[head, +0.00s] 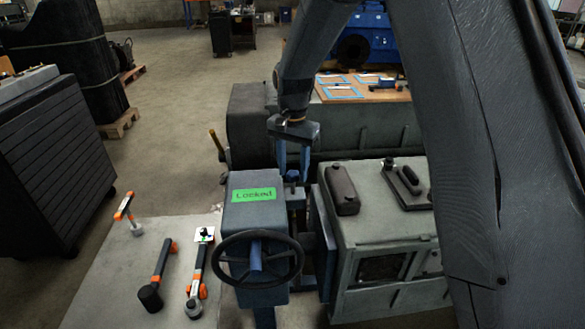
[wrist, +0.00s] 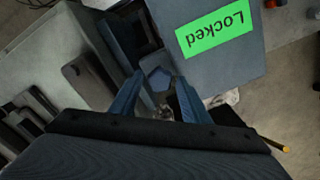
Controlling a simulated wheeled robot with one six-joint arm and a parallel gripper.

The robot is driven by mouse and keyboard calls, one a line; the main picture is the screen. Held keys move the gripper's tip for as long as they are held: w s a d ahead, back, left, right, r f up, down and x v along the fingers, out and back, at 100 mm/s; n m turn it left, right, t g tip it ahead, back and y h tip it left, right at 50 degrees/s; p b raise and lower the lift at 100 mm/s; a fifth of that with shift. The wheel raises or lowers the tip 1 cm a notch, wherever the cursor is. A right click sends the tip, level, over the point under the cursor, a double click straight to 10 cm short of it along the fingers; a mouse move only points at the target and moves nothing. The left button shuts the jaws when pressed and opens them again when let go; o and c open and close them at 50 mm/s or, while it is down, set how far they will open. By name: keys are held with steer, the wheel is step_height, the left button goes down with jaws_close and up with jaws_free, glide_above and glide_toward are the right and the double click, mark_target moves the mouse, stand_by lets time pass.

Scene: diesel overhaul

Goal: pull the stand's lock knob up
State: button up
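The stand is a blue-grey box (head: 244,215) with a green "Locked" label (head: 254,194) on top and a black handwheel (head: 300,262) on its front. The label also shows in the wrist view (wrist: 214,34). The lock knob (head: 292,176) is a small blue knob behind the box, partly hidden by my fingers. In the wrist view the knob (wrist: 158,79) shows as a blue faceted top between my fingertips. My gripper (head: 293,172) points down over the knob, its two blue fingers apart, one on each side. I cannot tell whether either finger touches it.
A grey engine block (head: 370,225) with a dark cover (head: 342,190) stands close on the right. Tools, including a hammer (head: 158,275) and a torque wrench (head: 198,275), lie on the grey mat (head: 110,285) at left. A dark cabinet (head: 50,150) stands far left.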

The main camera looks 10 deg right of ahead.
mark_target(293, 173)
jaws_close()
steer(key=shift+r+p, duration=0.95)
steer(key=shift+r, duration=1.1)
steer(key=shift+o, duration=1.2)
jaws_free()
step_height(293, 173, up, 8)
steer(key=b, duration=0.2)
steer(key=shift+f, duration=0.15)
steer(key=shift+d, duration=0.1)
steer(key=s+d+f+n, duration=0.2)
steer(key=s+d+f, duration=0.2)
steer(key=s, duration=0.4)
steer(key=s+d+f+n+t, duration=0.1)
steer(key=s+d+f+n, duration=0.1)
steer(key=s, duration=0.6)
steer(key=s+d+f+n+b, duration=0.1)
steer(key=s+d+f+n, duration=0.1)
steer(key=s+d+f, duration=0.3)
steer(key=s, duration=0.3)
steer(key=shift+s+d+f+n, duration=0.15)
steer(key=shift+d+f+n, duration=0.15)
steer(key=shift+n, duration=0.1)
